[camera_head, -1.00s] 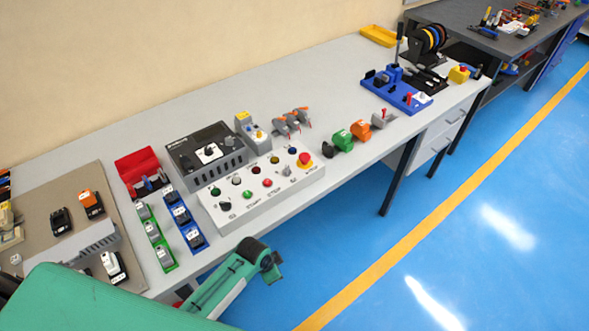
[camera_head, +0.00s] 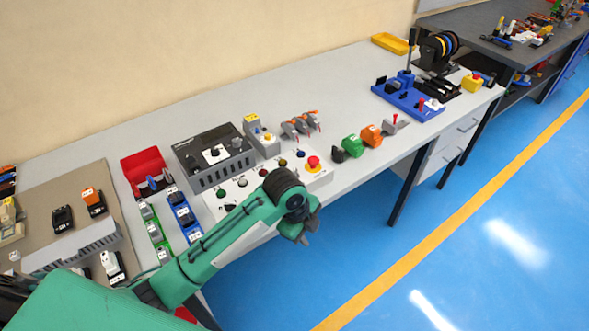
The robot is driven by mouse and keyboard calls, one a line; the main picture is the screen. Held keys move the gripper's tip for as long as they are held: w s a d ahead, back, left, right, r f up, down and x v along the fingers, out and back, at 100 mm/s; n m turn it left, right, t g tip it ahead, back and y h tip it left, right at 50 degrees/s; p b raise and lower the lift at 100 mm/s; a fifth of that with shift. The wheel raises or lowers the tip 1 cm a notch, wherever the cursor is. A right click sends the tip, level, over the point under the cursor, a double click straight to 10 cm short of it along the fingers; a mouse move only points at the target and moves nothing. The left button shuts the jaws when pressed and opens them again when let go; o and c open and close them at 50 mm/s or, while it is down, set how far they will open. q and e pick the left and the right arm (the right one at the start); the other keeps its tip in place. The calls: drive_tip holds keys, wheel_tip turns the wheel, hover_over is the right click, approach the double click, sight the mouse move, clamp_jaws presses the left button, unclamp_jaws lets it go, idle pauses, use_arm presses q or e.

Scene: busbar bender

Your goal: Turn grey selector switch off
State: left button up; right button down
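The white control panel (camera_head: 322,176) lies along the front of the bench, with coloured buttons and a red mushroom button (camera_head: 313,163) at its right end. The grey selector switch is hidden in this view; my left arm covers much of the panel's front and lower right part. My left gripper (camera_head: 303,238) hangs just in front of the panel, past the bench's front edge and apart from the panel. Its fingers are small and angled, so their opening is unclear. My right gripper is out of view.
A dark control box (camera_head: 212,158) stands behind the panel. Green (camera_head: 353,145) and orange (camera_head: 372,135) parts sit to its right, near a blue fixture (camera_head: 408,100). A red bin (camera_head: 146,170) and blue and green racks stand left.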

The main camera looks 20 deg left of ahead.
use_arm(q)
drive_tip(key=w+a+r+m+g+y, duration=0.1)
drive_tip(key=w+a+r+m+y, duration=0.15)
drive_tip(key=w+r+m, duration=0.6)
wheel_tip(320, 180, up, 8)
drive_tip(key=m, duration=0.4)
hover_over(294, 171)
drive_tip(key=shift+g+y, duration=0.25)
drive_tip(key=shift+g, duration=0.05)
wheel_tip(294, 171, down, 14)
drive_tip(key=p, duration=0.2)
drive_tip(key=shift+d+p, duration=0.1)
drive_tip(key=shift+p, duration=0.2)
clamp_jaws()
